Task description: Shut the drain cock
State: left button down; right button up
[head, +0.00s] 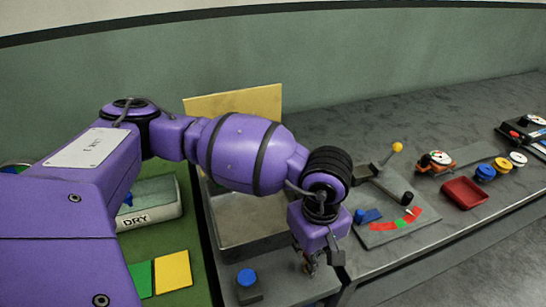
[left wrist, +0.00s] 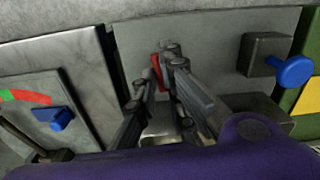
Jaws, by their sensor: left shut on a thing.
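My left gripper (head: 312,268) reaches down to the front edge of the grey bench, right of a blue knob. In the left wrist view its two fingers (left wrist: 160,75) close on a small red handle (left wrist: 156,66), which appears to be the drain cock's. In the head view the gripper itself covers the handle. My right gripper is in neither view.
A blue knob (head: 246,277) on a dark block stands left of the gripper. A metal basin (head: 225,220) lies behind it. On the right are a lever plate with a red-green scale (head: 390,226), a red tray (head: 464,193) and blue and yellow knobs. A green mat lies left.

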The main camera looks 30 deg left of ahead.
pick_arm(q)
jog(key=shift+w+d+r+m+b, duration=0.15)
jog(key=shift+w+r+m+b, duration=0.15)
jog(key=shift+m, duration=0.3)
jog(key=c, duration=2)
grip_release()
jog(key=shift+d, duration=0.1)
jog(key=shift+s, duration=0.1)
jog(key=shift+f, duration=0.1)
notch_tip(320, 180, up, 12)
jog(key=shift+r, duration=0.1)
